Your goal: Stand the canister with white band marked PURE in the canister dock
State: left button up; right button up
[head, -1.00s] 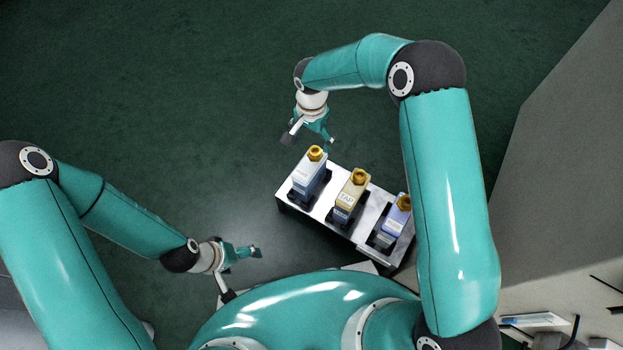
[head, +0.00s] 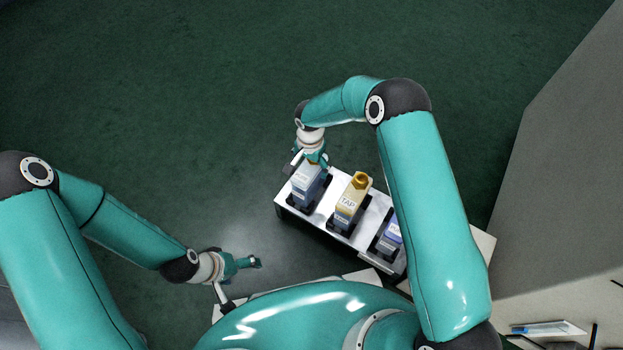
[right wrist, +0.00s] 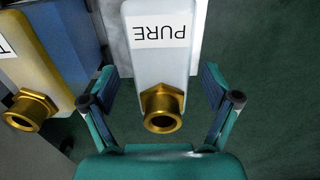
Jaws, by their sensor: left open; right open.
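The PURE canister (head: 306,184) has a white upper part, a blue lower part and a brass neck. It stands upright at the left end of a white rack (head: 283,197). Its PURE label and brass neck show in the right wrist view (right wrist: 160,62). My right gripper (head: 314,160) is over it, open. In the right wrist view its fingers (right wrist: 160,100) are on either side of the canister near the neck, apart from it. My left gripper (head: 258,260) is open and empty, left of the rack. I cannot identify the canister dock.
A yellow canister marked TAP (head: 349,202) stands in the middle of the rack. A blue-violet canister (head: 391,234) stands at the right, partly hidden by my right arm. A grey wall (head: 565,190) rises at the right. The dark green floor (head: 180,90) beyond is clear.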

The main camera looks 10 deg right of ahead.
notch_tip(320, 180, down, 3)
jog(key=shift+w+f+b, duration=0.1)
jog(key=shift+b, duration=0.25)
grip_shut()
